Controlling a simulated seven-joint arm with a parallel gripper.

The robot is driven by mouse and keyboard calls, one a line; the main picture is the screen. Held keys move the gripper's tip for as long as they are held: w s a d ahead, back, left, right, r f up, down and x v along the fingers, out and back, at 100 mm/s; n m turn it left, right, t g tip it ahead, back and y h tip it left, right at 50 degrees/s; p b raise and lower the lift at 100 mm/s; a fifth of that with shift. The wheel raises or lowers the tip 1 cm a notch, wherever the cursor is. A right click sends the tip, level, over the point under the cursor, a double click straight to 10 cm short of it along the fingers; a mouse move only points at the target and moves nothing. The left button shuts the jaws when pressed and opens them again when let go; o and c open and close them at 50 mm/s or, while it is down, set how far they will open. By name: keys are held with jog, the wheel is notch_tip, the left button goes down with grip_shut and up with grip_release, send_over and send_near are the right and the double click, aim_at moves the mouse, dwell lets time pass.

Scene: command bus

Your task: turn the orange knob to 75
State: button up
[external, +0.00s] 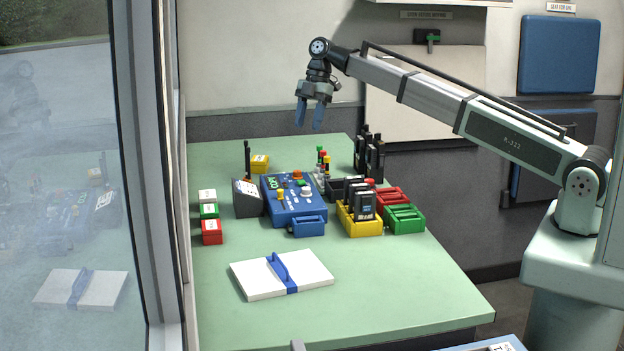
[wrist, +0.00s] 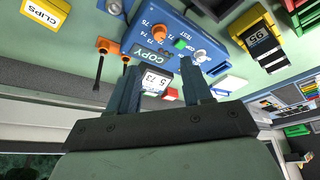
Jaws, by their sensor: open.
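The orange knob (external: 297,174) sits on top of the blue box (external: 309,210) on the green table. In the wrist view the orange knob (wrist: 159,33) stands beyond my fingertips, with numbers in the seventies printed around it, 75 among them. I cannot tell which number it points to. A green knob (wrist: 180,44) and a grey knob (wrist: 200,57) are beside it on the blue box. My gripper (external: 310,126) is open and empty, high above the back of the table and apart from the box. In the wrist view its two fingers (wrist: 158,80) flank a white card reading 5 73.
A yellow crate (external: 360,228) holding dark devices, a red crate (external: 392,197) and a green crate (external: 404,219) stand right of the box. A dark device (external: 247,198) stands left. A white case (external: 308,277) lies in front. Tall black handsets (external: 369,157) stand behind.

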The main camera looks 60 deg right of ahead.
aim_at(298, 171)
jog(key=x, duration=1.3)
jog(key=shift+d, duration=0.1)
grip_shut()
